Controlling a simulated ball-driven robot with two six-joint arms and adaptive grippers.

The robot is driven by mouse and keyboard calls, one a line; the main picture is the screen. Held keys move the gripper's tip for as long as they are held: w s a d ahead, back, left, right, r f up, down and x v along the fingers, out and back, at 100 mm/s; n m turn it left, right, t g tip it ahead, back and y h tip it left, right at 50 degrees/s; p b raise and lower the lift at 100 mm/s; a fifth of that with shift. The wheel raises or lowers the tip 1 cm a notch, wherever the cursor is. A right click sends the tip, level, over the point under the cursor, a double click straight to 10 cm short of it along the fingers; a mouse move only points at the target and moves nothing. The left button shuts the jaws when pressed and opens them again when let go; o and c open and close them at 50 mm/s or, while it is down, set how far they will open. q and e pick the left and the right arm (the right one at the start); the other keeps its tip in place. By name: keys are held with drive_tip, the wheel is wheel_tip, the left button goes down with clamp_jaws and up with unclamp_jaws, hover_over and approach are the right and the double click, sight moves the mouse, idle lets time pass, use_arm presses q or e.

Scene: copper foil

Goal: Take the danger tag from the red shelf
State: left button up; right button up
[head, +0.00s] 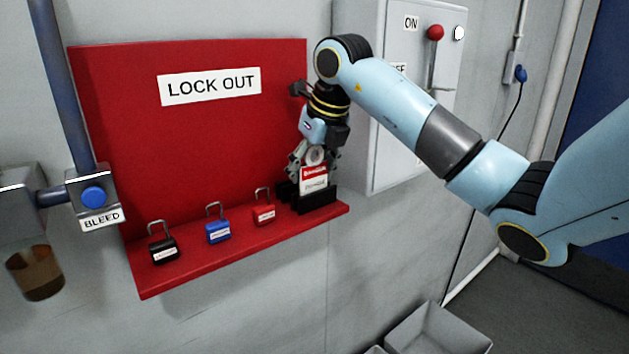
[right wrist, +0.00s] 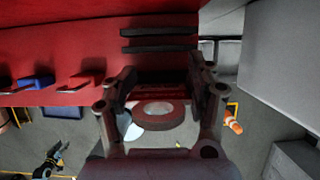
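The danger tag (head: 314,180), a white plate with a red band and a pale ring on top, stands upright at the right end of the red shelf (head: 185,268). Its foot is at a black slotted holder (head: 318,200); whether it is seated there is hard to tell. My right gripper (head: 314,160) points down over the tag, its fingers on either side of the ring. In the right wrist view the ring (right wrist: 160,115) lies between the spread fingers, with narrow gaps beside it. My left gripper seems to show small in the right wrist view (right wrist: 48,163), state unclear.
A red padlock (head: 264,214), a blue padlock (head: 218,231) and a black padlock (head: 163,247) stand left of the tag. The grey switch box (head: 385,150) juts out close on the right. A bleed valve (head: 93,197) is at the left. A grey bin (head: 437,330) stands below.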

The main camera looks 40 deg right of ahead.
drive_tip(key=shift+c, duration=0.2)
idle(0.3)
drive_tip(key=shift+r, duration=0.45)
drive_tip(key=v, duration=0.1)
drive_tip(key=b+v, duration=0.2)
drive_tip(key=shift+w+d+r, duration=0.2)
drive_tip(key=shift+d+r, duration=0.05)
drive_tip(key=shift+r, duration=0.05)
drive_tip(key=s+d+r+b, duration=0.2)
drive_tip(key=s+r+b, duration=0.4)
drive_tip(key=s+b, duration=0.2)
drive_tip(key=s, duration=0.2)
drive_tip(key=shift+s+d+r+b, duration=0.3)
drive_tip(key=shift+d+b, duration=0.05)
drive_tip(key=shift+b, duration=0.05)
